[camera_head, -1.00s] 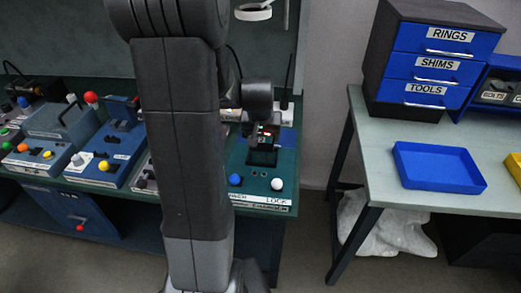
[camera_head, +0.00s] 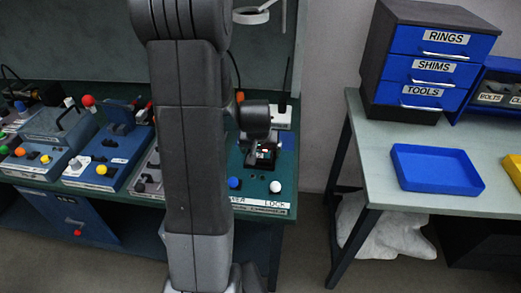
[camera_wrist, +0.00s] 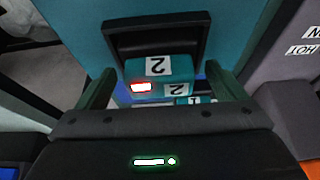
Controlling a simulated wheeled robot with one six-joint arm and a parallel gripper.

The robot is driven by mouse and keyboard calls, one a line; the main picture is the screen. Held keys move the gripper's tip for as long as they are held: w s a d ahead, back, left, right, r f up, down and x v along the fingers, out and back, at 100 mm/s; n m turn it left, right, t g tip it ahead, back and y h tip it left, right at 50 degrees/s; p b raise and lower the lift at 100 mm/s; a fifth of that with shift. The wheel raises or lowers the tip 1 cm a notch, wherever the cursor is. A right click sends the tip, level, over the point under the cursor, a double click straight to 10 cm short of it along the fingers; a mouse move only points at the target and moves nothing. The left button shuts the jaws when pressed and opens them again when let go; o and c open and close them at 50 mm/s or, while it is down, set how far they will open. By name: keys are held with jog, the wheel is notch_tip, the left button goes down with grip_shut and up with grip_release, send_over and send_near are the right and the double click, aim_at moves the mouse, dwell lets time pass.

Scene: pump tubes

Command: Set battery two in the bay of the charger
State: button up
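Battery two (camera_wrist: 172,68) is a teal block marked "2" in the wrist view, between the tips of my gripper (camera_wrist: 160,72). Narrow gaps show on both sides of it, so the fingers look open around it. A red light shines just below its label. A black-framed recess (camera_wrist: 155,37) lies directly above it in that view; I cannot tell whether this is the charger's bay. In the head view my gripper (camera_head: 263,152) is low over the green panel (camera_head: 283,165), covering much of the dark opening there. The battery's lower part is hidden.
A blue knob (camera_head: 233,183) and a white knob (camera_head: 275,187) stand at the panel's front, near a LOCK label. More control boxes (camera_head: 103,160) fill the bench to the left. A separate table with a blue tray (camera_head: 436,170) and drawers (camera_head: 432,65) stands right, across a gap.

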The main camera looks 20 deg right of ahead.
jog(key=shift+r, duration=0.4)
jog(key=v, duration=1.1)
jog(key=shift+s+r, duration=0.2)
jog(key=shift+a, duration=0.1)
dwell(0.8)
